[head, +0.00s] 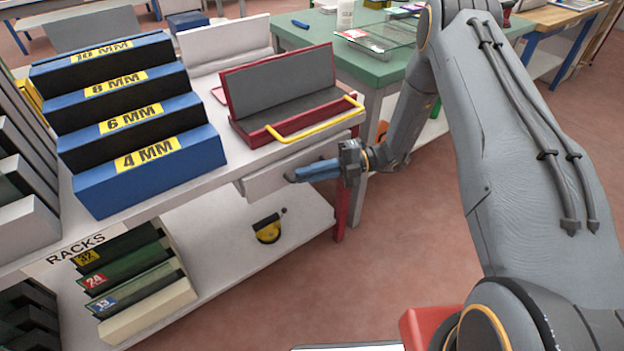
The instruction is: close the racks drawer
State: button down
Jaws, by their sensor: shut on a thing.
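A pale drawer (262,184) sits under the white bench top, below the red tray. Its front stands out a little from the bench edge; how far it is open is hard to tell. My gripper (294,177), with blue fingers, reaches in from the right and is shut at the drawer's front. The fingers cover what they hold, most likely the drawer's handle. A RACKS sign (77,249) is on the bench edge at the lower left, well left of this drawer.
On the bench (232,162) stand a blue stepped rack (150,172) and a red tray (290,124) with a yellow handle. Slotted racks (135,280) and a yellow-black tool (267,230) are on the lower shelf. A green table (375,70) stands behind.

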jog(key=shift+w+a+b, duration=0.3)
jog(key=shift+w+a, duration=0.25)
jog(key=shift+w, duration=0.35)
jog(key=c, duration=1.8)
grip_release()
jog(key=shift+c, duration=0.2)
jog(key=v, duration=0.7)
jog(key=shift+d+b, duration=0.35)
